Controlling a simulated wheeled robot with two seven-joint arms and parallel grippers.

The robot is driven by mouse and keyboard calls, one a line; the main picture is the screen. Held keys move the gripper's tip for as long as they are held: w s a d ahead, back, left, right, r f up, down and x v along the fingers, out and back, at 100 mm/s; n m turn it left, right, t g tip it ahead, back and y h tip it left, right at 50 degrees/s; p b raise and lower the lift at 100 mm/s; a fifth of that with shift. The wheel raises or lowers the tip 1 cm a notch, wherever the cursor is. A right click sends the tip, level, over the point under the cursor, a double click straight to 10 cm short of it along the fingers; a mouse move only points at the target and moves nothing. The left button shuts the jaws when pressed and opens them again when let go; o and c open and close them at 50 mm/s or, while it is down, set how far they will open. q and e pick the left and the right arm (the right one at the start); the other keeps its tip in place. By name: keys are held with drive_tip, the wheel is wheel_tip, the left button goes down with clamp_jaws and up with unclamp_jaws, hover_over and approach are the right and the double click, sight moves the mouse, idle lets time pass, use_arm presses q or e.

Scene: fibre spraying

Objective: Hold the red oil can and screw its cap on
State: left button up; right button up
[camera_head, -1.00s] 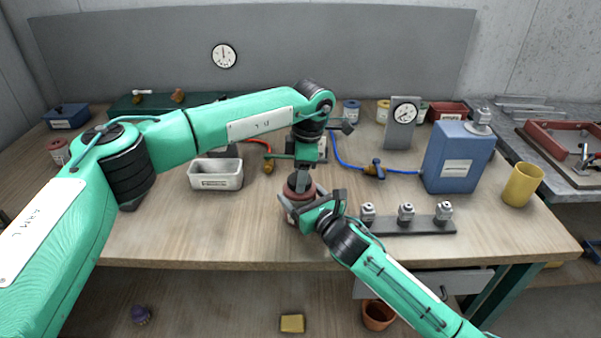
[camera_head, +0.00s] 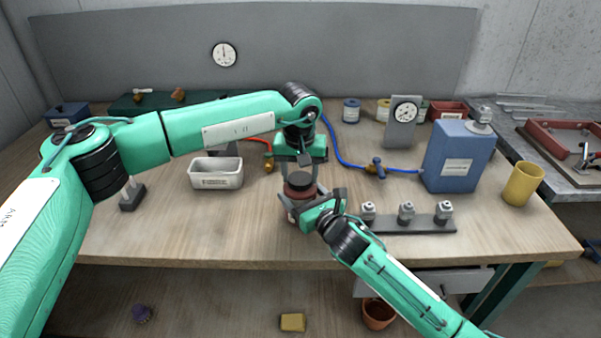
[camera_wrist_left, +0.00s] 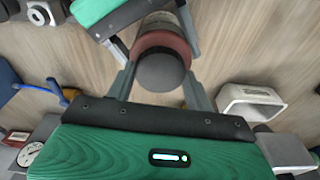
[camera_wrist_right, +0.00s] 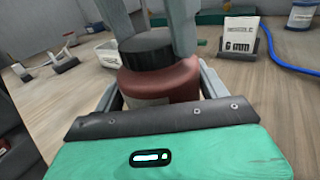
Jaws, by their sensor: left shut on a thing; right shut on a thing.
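The red oil can (camera_head: 299,191) stands upright near the table's front edge, and its body shows in the right wrist view (camera_wrist_right: 175,82). My right gripper (camera_head: 308,206) is shut around the can's body from the front right. The black cap (camera_head: 301,182) sits on top of the can and shows in both the left wrist view (camera_wrist_left: 160,72) and the right wrist view (camera_wrist_right: 147,50). My left gripper (camera_head: 300,172) points down from above, shut on the cap with a finger on each side. The thread under the cap is hidden.
A white tray (camera_head: 215,181) stands left of the can. A dark rack with metal fittings (camera_head: 405,228) lies close on the right. Behind are a blue hose (camera_head: 346,159), a blue canister (camera_head: 459,160) and a dial stand (camera_head: 401,134). A yellow cup (camera_head: 522,184) stands far right.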

use_arm(q)
drive_tip(key=shift+r+m, duration=0.1)
drive_tip(key=shift+m, duration=0.5)
use_arm(e)
drive_tip(key=shift+f, duration=0.1)
use_arm(q)
drive_tip(key=o, duration=1)
drive_tip(key=r, duration=0.4)
drive_tip(key=s+r, duration=0.1)
drive_tip(key=r, duration=0.6)
drive_tip(key=shift+s+a+r, duration=0.15)
drive_tip(key=shift+s+r, duration=0.1)
drive_tip(key=shift+r, duration=0.15)
use_arm(e)
drive_tip(key=o, duration=2)
drive_tip(key=shift+c, duration=0.2)
